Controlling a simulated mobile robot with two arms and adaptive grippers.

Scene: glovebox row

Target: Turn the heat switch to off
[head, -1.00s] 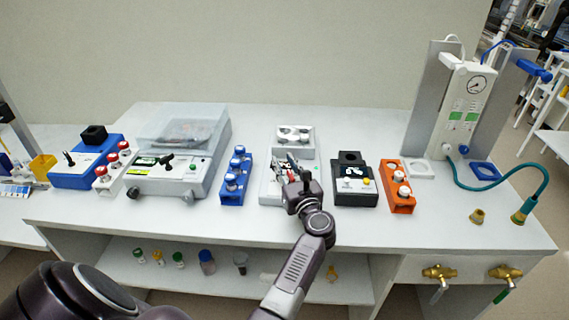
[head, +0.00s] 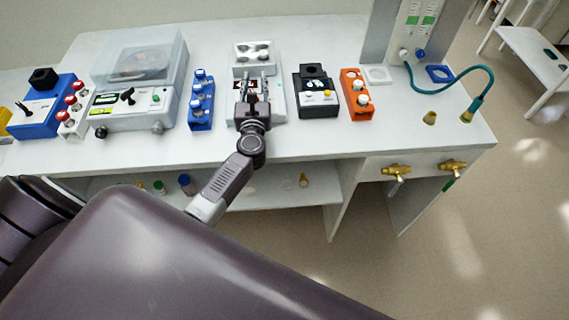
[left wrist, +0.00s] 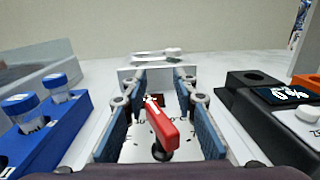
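The heat switch shows in the left wrist view as a red lever knob (left wrist: 161,124) on a dark round base. It stands on the white front panel of a white device (head: 276,104). My left gripper (head: 252,88) is over this panel in the head view and mostly hides the switch there. In the left wrist view its blue-padded fingers (left wrist: 160,92) are spread to either side of the red knob, with gaps showing on both sides. Printed marks around the knob are too small to read. My right gripper is in neither view.
A blue rack with capped vials (head: 201,104) stands close left of the device. A black instrument (head: 318,109) and an orange rack (head: 355,108) stand to its right. A lidded centrifuge-like machine (head: 135,107) is further left. The bench front (head: 300,142) is clear.

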